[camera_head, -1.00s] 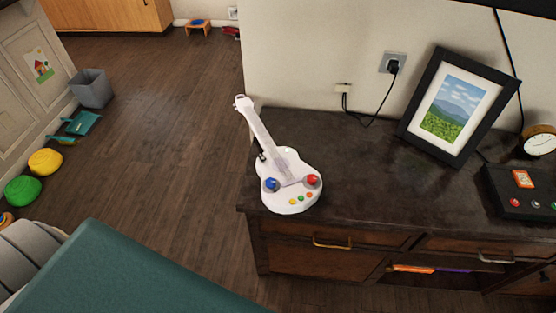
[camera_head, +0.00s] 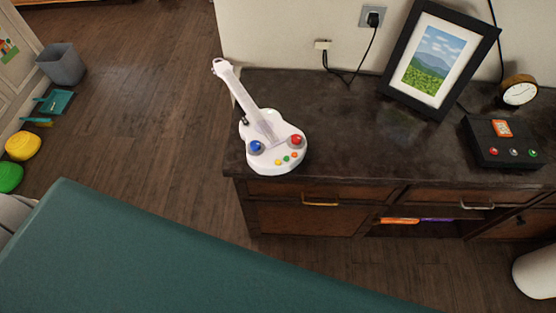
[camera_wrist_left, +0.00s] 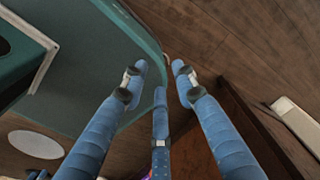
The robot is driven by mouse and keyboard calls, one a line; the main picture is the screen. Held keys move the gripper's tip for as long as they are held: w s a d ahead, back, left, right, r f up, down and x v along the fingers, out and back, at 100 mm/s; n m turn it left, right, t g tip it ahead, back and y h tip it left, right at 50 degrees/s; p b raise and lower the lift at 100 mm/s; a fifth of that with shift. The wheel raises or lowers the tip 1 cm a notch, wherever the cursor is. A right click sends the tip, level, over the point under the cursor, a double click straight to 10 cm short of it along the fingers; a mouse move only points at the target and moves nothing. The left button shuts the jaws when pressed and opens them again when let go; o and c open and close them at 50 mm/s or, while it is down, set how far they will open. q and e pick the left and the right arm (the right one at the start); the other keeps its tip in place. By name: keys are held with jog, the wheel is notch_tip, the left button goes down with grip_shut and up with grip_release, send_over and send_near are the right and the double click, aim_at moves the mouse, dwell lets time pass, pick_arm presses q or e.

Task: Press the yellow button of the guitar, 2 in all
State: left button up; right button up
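The white toy guitar (camera_head: 287,132) stands on the dark cabinet top near its left front corner, its neck pointing up and left. On its lower body are a small yellow button (camera_head: 278,162), with green and orange ones beside it. A larger blue button and a larger red button sit above these. My left gripper (camera_wrist_left: 160,76) shows in the left wrist view with blue fingers spread apart and nothing between them. The guitar cannot be made out there. Neither gripper shows in the head view, and my right gripper is in no view.
A picture frame (camera_head: 480,41), a round clock (camera_head: 518,92) and a dark box with buttons (camera_head: 486,150) stand on the cabinet (camera_head: 355,150), right of the guitar. A large teal surface (camera_head: 130,255) fills the lower left foreground. Wood floor (camera_head: 140,120) is open left of the cabinet.

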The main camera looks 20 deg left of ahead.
pick_arm(q)
grip_shut()
dwell(1.0)
